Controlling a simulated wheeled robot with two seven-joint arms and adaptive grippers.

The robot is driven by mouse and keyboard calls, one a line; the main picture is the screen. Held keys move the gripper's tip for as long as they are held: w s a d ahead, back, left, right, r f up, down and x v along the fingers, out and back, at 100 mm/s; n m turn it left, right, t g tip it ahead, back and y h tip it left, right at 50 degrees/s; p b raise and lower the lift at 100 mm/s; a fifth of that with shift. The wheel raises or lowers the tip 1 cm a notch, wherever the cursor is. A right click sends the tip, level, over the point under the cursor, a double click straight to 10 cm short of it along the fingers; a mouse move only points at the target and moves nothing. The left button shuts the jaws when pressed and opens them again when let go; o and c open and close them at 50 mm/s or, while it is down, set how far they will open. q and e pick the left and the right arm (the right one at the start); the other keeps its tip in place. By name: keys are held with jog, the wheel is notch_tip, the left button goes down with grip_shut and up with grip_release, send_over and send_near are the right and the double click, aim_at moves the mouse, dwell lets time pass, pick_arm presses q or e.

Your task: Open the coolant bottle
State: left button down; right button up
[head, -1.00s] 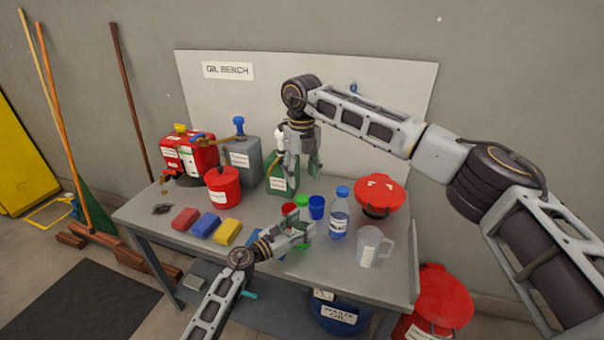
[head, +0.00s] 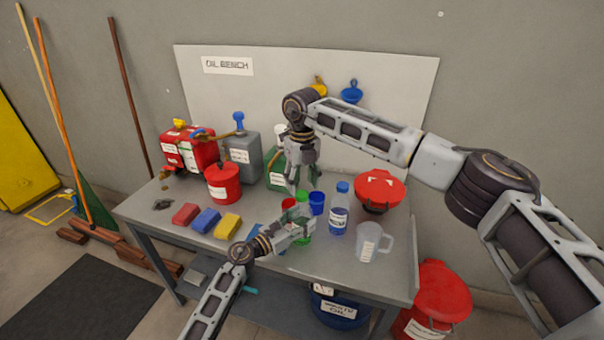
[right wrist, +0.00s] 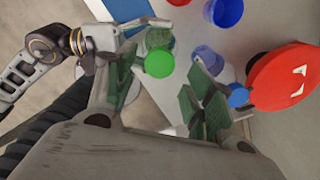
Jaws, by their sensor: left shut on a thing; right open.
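A bottle with a green cap (head: 302,195) stands among the items at the front middle of the bench. My left gripper (head: 302,231) is shut around its green body, below the cap. The round green cap (right wrist: 159,63) shows from above in the right wrist view, with the bottle under it. My right gripper (head: 304,180) points down just above the cap, its fingers apart and empty. In the right wrist view its green-padded fingers (right wrist: 163,88) lie to either side of the cap, apart from it. A clear bottle with a blue cap (head: 339,209) stands to the right. I cannot read either label.
Close by are a blue cup (head: 317,203), a red cup (head: 288,204), a clear jug (head: 373,243) and a red lidded container (head: 379,189). Red, blue and yellow blocks (head: 207,221) lie left. Cans and a green jug (head: 277,171) stand behind.

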aim_at(302, 193)
jog(key=shift+f, duration=1.9)
jog(key=c, duration=1.1)
jog(key=shift+r, duration=1.2)
jog(key=shift+r, duration=1.95)
pick_arm(q)
jog(key=shift+c, duration=1.9)
grip_release()
